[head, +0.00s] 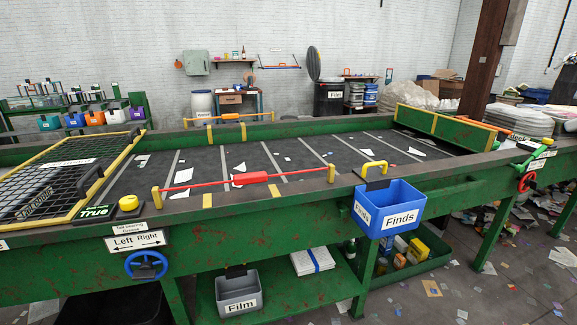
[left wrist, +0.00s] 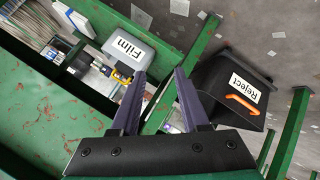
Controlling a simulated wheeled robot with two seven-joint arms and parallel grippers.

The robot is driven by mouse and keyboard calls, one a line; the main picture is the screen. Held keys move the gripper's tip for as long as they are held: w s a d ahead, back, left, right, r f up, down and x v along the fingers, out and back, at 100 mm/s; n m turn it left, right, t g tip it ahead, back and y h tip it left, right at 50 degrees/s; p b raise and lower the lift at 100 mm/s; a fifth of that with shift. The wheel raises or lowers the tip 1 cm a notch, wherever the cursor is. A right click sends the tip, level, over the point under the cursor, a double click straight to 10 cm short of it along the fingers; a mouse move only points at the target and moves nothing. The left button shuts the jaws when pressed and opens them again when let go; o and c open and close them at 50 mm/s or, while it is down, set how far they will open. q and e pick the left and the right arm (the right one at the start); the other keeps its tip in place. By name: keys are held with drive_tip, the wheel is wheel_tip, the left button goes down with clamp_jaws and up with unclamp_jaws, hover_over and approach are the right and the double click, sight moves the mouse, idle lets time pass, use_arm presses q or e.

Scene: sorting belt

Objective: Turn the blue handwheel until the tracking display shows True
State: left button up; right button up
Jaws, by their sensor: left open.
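The blue handwheel (head: 146,265) is on the front side of the green belt frame at the lower left of the head view. A "Left Right" sign (head: 136,241) with a double arrow is just above it. The tracking display (head: 95,211) on the belt edge reads True in green. My left gripper (left wrist: 160,72) shows only in the left wrist view; its two dark fingers are apart and empty. The handwheel is not in that view, so I cannot tell the gap between them. My right gripper is in neither view.
In the left wrist view, a grey Film bin (left wrist: 128,52) and a black Reject bin (left wrist: 234,92) lie beyond the fingers. In the head view, a yellow button (head: 128,203) sits beside the display, and a blue Finds bin (head: 390,209) hangs on the front edge.

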use_arm(q)
drive_tip(key=s+f+m+g+p, duration=0.1)
drive_tip(key=s+f+m+g, duration=0.2)
drive_tip(key=s, duration=0.6)
drive_tip(key=s+d+f+m+g+p, duration=0.1)
drive_tip(key=s+f+m+g, duration=0.2)
drive_tip(key=s, duration=0.6)
drive_tip(key=s+f+m+g+p, duration=0.1)
drive_tip(key=s+f+m+g, duration=0.2)
drive_tip(key=s+f+m, duration=0.3)
drive_tip(key=s, duration=0.3)
drive_tip(key=shift+d+f, duration=0.15)
drive_tip(key=shift+f, duration=0.2)
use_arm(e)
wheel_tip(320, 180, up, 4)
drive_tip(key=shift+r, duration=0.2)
